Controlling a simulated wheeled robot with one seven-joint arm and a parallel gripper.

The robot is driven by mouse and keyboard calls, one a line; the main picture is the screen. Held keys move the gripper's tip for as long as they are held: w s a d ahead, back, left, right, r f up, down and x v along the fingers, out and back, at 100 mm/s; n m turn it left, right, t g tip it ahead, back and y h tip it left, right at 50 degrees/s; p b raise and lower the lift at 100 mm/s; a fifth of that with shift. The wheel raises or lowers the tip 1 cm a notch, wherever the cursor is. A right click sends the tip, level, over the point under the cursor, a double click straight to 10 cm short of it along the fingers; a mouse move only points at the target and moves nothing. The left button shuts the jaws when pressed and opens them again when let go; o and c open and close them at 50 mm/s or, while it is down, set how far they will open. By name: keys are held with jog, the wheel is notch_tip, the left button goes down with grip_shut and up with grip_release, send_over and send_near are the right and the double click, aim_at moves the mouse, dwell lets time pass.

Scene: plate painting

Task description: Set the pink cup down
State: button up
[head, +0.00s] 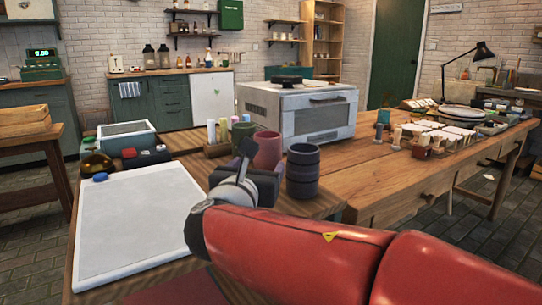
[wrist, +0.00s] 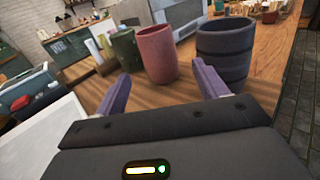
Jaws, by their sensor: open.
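The pink cup (head: 268,150) stands upright on the wooden table, between a green cup and a dark ribbed cup. In the wrist view the pink cup (wrist: 157,54) stands just beyond my fingertips, with table wood showing in front of it. My gripper (wrist: 160,88) is open and empty, its two purple fingers spread on either side of the line to the cup. In the head view my gripper (head: 246,160) is partly hidden by my red arm and sits in front of the cup, whose lower part it covers.
A dark ribbed cup (head: 303,171) stands close on the right and a green cup (head: 242,137) on the left. A white board (head: 135,225) lies at the front left. A grey oven (head: 298,112) stands behind.

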aim_at(265, 148)
jog(key=w, duration=0.4)
jog(key=w+d, duration=0.1)
jog(key=w, duration=0.3)
jog(key=w+p, duration=0.1)
jog(key=w, duration=0.3)
jog(key=shift+w+d+r, duration=0.25)
jog(key=shift+w+d, duration=0.05)
jog(key=shift+d, duration=0.1)
jog(key=shift+c, duration=0.2)
jog(key=shift+r, duration=0.1)
jog(key=c, duration=1)
